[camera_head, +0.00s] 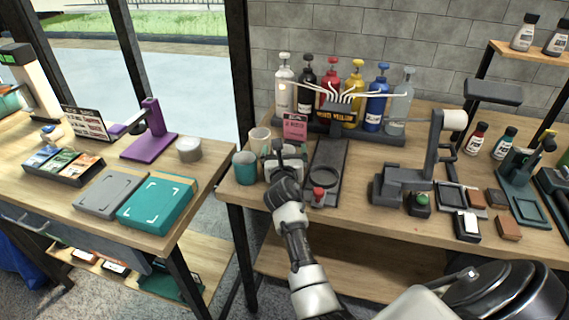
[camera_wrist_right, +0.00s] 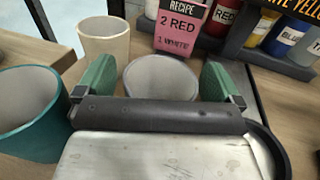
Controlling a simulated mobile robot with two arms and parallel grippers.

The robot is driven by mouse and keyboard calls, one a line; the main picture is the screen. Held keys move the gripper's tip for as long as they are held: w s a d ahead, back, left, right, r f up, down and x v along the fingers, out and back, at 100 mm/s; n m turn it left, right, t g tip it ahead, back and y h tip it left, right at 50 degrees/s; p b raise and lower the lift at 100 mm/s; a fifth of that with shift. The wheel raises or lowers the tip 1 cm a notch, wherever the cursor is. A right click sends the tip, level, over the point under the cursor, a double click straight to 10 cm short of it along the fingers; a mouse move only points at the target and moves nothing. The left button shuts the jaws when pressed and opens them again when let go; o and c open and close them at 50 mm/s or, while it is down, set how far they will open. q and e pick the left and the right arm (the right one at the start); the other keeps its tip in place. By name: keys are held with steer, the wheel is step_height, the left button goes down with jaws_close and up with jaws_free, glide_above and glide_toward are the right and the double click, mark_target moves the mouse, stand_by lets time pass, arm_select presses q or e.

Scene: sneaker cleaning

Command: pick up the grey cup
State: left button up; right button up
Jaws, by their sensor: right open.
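The grey cup (camera_wrist_right: 160,76) is upright, with its round open rim showing in the right wrist view. It stands between the two green fingers of my right gripper (camera_wrist_right: 161,84), which is open, with a gap on each side of the cup. In the head view my right gripper (camera_head: 284,170) is over the left end of the right table and mostly hides the grey cup. A teal cup (camera_wrist_right: 25,106) stands to the left, and a beige cup (camera_wrist_right: 104,40) stands behind. My left gripper is not in view.
A pink recipe card (camera_head: 294,127) stands just behind the cups. Several pump bottles (camera_head: 355,90) line the back of the table. A dark stand with a ring (camera_head: 322,172) is close on the right. The teal cup (camera_head: 245,167) is near the table's left edge.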

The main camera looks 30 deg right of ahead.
steer(key=c, duration=1)
